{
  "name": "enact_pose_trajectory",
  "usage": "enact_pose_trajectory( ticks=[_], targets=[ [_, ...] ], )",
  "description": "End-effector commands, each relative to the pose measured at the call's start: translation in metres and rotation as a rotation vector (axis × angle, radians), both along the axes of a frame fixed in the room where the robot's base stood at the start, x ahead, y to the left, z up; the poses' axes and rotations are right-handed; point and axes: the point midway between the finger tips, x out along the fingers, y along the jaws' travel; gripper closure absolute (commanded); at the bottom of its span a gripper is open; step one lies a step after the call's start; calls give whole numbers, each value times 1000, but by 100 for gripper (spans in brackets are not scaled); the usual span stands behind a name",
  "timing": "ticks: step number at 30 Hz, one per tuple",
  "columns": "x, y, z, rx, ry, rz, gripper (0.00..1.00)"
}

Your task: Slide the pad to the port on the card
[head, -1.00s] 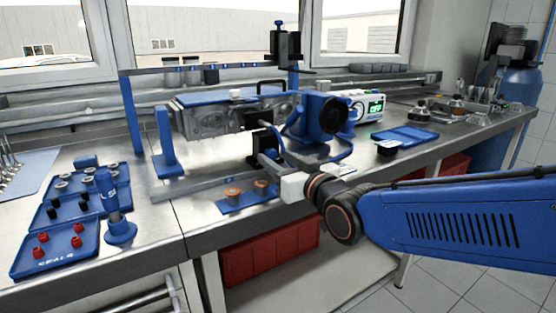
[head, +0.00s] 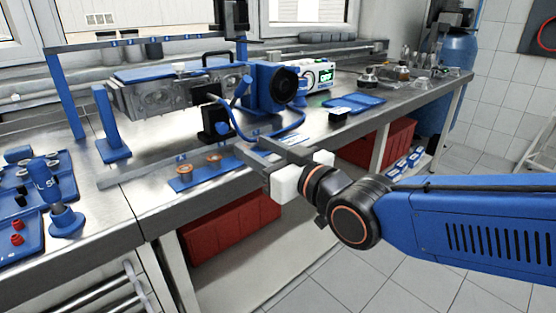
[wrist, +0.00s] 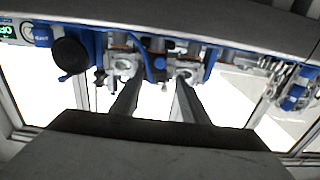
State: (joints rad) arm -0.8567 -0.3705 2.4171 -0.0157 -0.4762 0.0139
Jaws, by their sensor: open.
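I cannot tell for sure which part is the pad. A black and blue block (head: 212,122) stands on a grey lettered rail (head: 135,173) in front of the metal engine part (head: 165,93), and may carry it. The port is not clear. A small white card-like piece (head: 312,141) lies on the bench, too small to read. My gripper (head: 250,146) is open, its grey fingers pointing over the bench near the rail's right end.
A blue plate with copper-coloured plugs (head: 200,172) lies in front of the rail. A round black fan-like part (head: 285,85) stands right of the engine part. Blue trays (head: 30,232) and a blue stand (head: 67,220) are at left. A flat blue tray (head: 352,103) lies at right.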

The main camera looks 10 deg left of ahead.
Motion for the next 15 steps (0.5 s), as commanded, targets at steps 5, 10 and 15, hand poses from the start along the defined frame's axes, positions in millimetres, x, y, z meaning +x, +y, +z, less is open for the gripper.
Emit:
enact_pose_trajectory(
  ticks=[5, 10, 15],
  targets=[
    [-17, -20, 1, 1, -1, 0, 59],
    [-29, -35, 0, 1, -1, 0, 59],
    [-37, -44, 0, 1, -1, 0, 59]
  ],
)
